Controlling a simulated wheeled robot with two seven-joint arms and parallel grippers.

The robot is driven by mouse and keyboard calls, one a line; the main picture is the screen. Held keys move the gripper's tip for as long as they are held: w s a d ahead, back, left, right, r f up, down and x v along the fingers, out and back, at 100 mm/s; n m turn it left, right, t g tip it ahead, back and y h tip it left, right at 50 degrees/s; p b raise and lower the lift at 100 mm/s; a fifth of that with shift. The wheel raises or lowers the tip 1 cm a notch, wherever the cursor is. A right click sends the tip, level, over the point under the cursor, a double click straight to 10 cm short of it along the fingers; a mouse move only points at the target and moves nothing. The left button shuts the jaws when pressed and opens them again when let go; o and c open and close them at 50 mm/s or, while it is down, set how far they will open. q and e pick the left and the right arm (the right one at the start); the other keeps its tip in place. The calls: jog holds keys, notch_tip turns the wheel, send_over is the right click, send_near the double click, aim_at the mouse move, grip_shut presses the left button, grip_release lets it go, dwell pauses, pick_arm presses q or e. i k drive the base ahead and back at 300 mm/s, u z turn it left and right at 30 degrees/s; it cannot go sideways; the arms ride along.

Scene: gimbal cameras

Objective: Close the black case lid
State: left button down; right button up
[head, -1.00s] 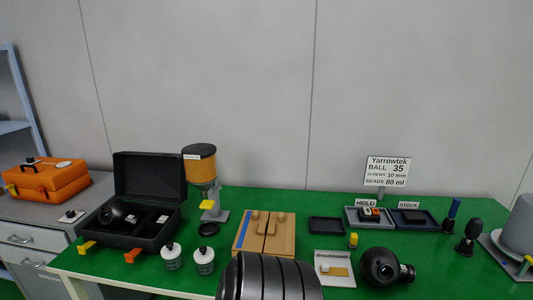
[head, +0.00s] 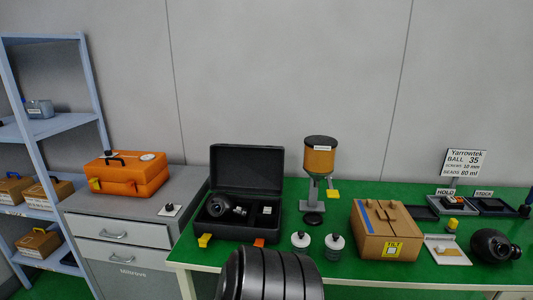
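The black case (head: 229,233) stands on the left end of the green-topped table, and its lid (head: 247,167) is up, leaning back near upright. Inside its tray sit a dark round gimbal camera (head: 218,206) on the left and a small pale block (head: 267,210) on the right. Neither of my grippers shows in the head view.
An orange case (head: 127,175) sits on the grey drawer cabinet to the left. A bead dispenser (head: 320,160) stands right of the black case. Two white jars (head: 335,242) and a cardboard box (head: 380,232) are farther right. A dark ball-shaped gimbal (head: 490,245) lies at the right.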

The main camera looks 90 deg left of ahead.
aim_at(235, 168)
jog(key=k, duration=1.05)
jog(key=u, duration=1.5)
